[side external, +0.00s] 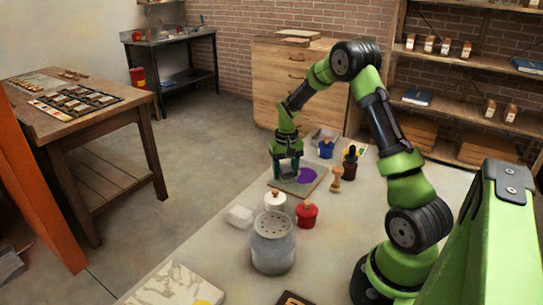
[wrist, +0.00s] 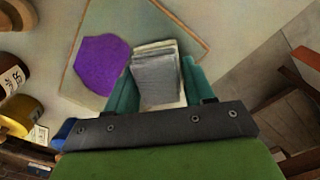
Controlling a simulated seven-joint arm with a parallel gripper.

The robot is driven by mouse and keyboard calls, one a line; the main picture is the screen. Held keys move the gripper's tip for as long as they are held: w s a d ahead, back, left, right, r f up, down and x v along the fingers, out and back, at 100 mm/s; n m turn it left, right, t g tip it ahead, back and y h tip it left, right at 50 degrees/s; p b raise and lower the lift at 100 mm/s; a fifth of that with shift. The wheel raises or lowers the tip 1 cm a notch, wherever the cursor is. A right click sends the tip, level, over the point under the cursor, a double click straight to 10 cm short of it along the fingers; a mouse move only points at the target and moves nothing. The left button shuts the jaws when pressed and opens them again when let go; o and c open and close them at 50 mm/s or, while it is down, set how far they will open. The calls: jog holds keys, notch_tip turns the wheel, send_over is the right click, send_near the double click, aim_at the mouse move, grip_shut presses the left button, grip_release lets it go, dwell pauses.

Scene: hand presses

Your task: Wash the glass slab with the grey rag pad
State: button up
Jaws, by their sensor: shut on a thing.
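The glass slab (side external: 301,190) lies on the bench under my gripper, and its bare surface also shows in the wrist view (wrist: 143,28). A purple ink patch (side external: 307,175) is on it, left of my gripper in the wrist view (wrist: 103,65). My gripper (side external: 287,177) points down over the slab's left part. Its teal fingers are shut on the grey rag pad (wrist: 156,76), a layered block with pale edges. The pad is beside the purple patch and appears low over the slab; whether it touches the glass I cannot tell.
A wooden-handled tool (side external: 336,180), dark bottle (side external: 350,164) and blue jar (side external: 326,149) stand right of and behind the slab. In front are a white jar (side external: 275,203), red jar (side external: 306,216), white block (side external: 239,217) and perforated grey can (side external: 272,245).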

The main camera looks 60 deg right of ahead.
aim_at(315, 170)
jog(key=shift+a, duration=0.55)
jog(key=shift+s+d, duration=0.1)
jog(key=shift+s, duration=1.05)
jog(key=shift+w+d, duration=0.1)
jog(key=shift+d, duration=4.9)
jog(key=shift+s, duration=1.15)
jog(key=shift+w+a, duration=0.15)
jog(key=shift+a, duration=4.95)
jog(key=shift+s+d, duration=0.15)
jog(key=shift+s, duration=0.95)
jog(key=shift+d, duration=5)
notch_tip(315, 170, up, 8)
jog(key=shift+w+a+r, duration=0.1)
